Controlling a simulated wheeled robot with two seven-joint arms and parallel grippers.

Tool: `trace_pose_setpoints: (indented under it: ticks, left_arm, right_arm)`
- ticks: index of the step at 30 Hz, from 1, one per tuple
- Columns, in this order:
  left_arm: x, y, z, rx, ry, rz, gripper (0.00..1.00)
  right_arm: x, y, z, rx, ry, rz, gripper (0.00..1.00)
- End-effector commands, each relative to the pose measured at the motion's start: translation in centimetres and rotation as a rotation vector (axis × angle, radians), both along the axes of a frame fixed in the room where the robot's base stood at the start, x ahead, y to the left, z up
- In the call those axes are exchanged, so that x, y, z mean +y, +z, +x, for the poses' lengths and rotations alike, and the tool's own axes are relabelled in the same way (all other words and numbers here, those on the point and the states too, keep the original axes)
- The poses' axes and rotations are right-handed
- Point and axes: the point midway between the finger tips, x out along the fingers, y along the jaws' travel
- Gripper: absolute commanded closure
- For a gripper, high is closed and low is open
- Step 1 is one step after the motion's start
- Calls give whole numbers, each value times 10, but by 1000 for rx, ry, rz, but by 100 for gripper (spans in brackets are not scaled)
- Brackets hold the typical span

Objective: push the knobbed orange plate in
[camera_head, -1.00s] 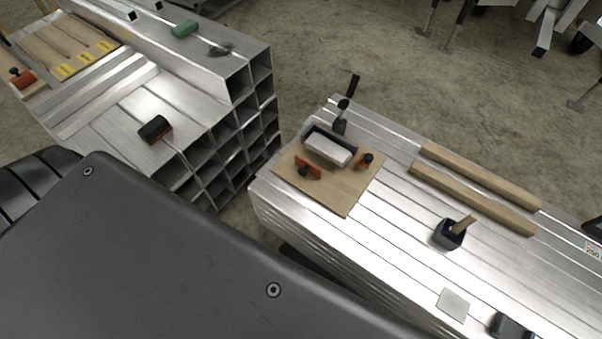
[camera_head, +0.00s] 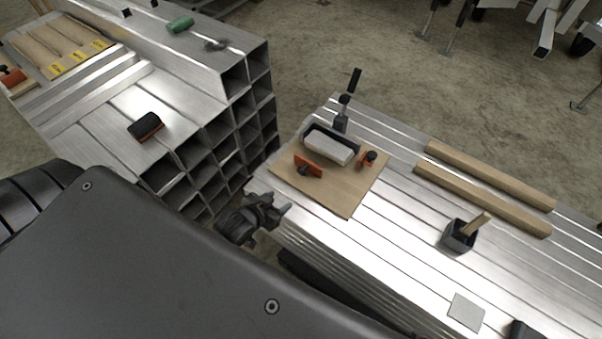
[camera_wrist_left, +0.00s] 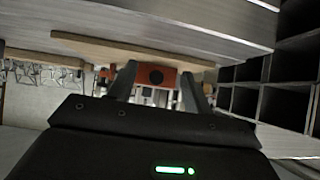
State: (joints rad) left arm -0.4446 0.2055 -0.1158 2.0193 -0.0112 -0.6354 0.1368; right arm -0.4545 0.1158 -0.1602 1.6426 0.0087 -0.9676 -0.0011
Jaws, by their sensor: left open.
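The knobbed orange plate (camera_head: 308,165) stands at the near left side of a wooden board (camera_head: 345,198), in front of a dark holder with a pale grey block (camera_head: 329,148). A black knob sits on its near face. My left gripper (camera_head: 281,204) is open and empty, off the near left edge of the aluminium stack, short of the plate. In the left wrist view the orange plate (camera_wrist_left: 155,76) with its dark knob shows between the spread fingers of my left gripper (camera_wrist_left: 159,70), beyond them. My right gripper is not in view.
A second orange piece with a black knob (camera_head: 368,158) stands at the block's right. A dark upright clamp (camera_head: 343,115) stands behind. Wooden bars (camera_head: 485,200), a dark cup with a stick (camera_head: 460,237) and a grey square (camera_head: 466,312) lie to the right. Stacked square tubes (camera_head: 215,160) stand left.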

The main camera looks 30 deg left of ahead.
Motion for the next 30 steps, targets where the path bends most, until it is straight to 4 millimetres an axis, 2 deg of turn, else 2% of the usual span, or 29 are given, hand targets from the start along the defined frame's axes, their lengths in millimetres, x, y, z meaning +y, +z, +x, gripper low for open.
trace_pose_setpoints:
  ticks: [3,6,10,15,19,30]
  left_arm:
    - [3,10,17,-108,-7,-21,50]
    - [5,19,28,-187,-13,-41,50]
    - [6,28,35,-247,-20,-56,50]
    - [6,28,39,-256,-19,-59,50]
    - [4,23,50,-256,-19,-59,50]
    - [-5,-3,111,-254,-21,-59,50]
  right_arm:
    - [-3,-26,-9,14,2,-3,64]
    - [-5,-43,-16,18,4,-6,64]
    - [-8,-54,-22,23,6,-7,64]
    - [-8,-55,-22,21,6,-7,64]
    - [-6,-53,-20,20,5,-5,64]
    - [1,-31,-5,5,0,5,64]
